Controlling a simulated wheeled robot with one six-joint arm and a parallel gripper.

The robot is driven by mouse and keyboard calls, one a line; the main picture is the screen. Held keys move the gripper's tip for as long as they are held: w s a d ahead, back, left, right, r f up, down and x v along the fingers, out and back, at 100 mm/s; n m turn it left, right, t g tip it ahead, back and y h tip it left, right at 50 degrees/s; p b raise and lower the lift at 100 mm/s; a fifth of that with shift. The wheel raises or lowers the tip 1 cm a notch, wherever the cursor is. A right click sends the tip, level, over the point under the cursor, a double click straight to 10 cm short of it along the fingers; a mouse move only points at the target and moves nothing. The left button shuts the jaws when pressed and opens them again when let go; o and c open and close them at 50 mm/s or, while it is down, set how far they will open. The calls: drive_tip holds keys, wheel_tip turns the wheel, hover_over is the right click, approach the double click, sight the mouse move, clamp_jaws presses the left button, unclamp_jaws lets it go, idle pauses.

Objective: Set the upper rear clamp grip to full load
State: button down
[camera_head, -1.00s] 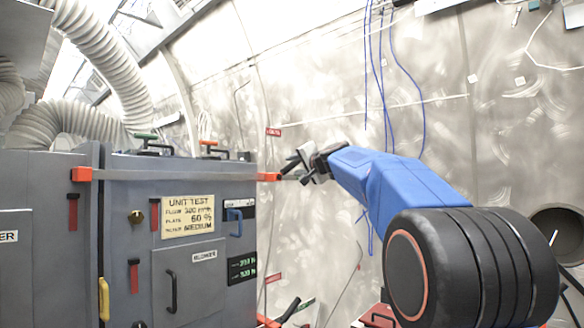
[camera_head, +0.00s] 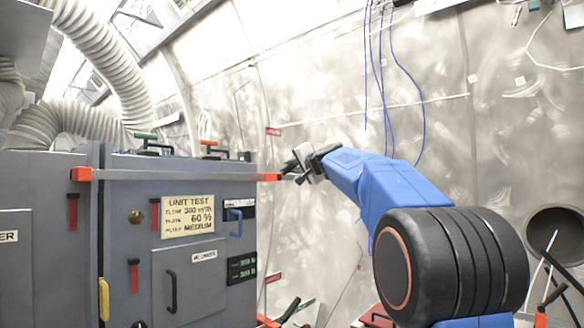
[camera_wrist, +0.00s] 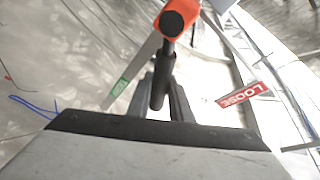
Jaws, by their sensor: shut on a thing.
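The upper clamp bar (camera_head: 180,175) runs level across the top of the grey cabinet, with an orange block (camera_head: 268,177) at its far right end. My gripper (camera_head: 289,171) is just right of that block. In the wrist view the clamp grip (camera_wrist: 158,90) is a black rod leading from an orange hub (camera_wrist: 176,18). My gripper (camera_wrist: 160,100) is shut on the rod, with a finger on either side. A red LOOSE tag (camera_wrist: 245,95) lies to the right of the rod, and a green tag (camera_wrist: 121,87), its words unreadable, lies to the left.
The grey cabinet (camera_head: 205,258) fills the left, with a blue handle (camera_head: 236,221) and a yellow test sign (camera_head: 187,215). Another red tag (camera_head: 273,131) is on the wall above the clamp end. Blue cables (camera_head: 381,80) hang behind my arm. A lower black lever (camera_head: 288,309) shows below.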

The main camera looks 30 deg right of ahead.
drive_tip(key=shift+w+d+f+m+g+y, duration=0.15)
drive_tip(key=shift+f+m+g, duration=0.1)
drive_tip(key=shift+f+m, duration=0.35)
drive_tip(key=shift+d+f+m+g+y, duration=0.1)
drive_tip(key=shift+d+f+m+g, duration=0.15)
drive_tip(key=shift+f+m, duration=0.3)
drive_tip(key=shift+w+d+f+m+g+y, duration=0.1)
drive_tip(key=shift+f+m+g, duration=0.3)
drive_tip(key=shift+m, duration=0.35)
drive_tip(key=c, duration=1.6)
unclamp_jaws()
drive_tip(key=shift+s, duration=0.15)
drive_tip(key=s, duration=0.5)
drive_tip(key=s+r, duration=0.1)
drive_tip(key=s, duration=0.5)
drive_tip(key=s+r, duration=0.1)
drive_tip(key=s, duration=0.5)
drive_tip(key=shift+a+r, duration=0.1)
drive_tip(key=shift+r, duration=0.1)
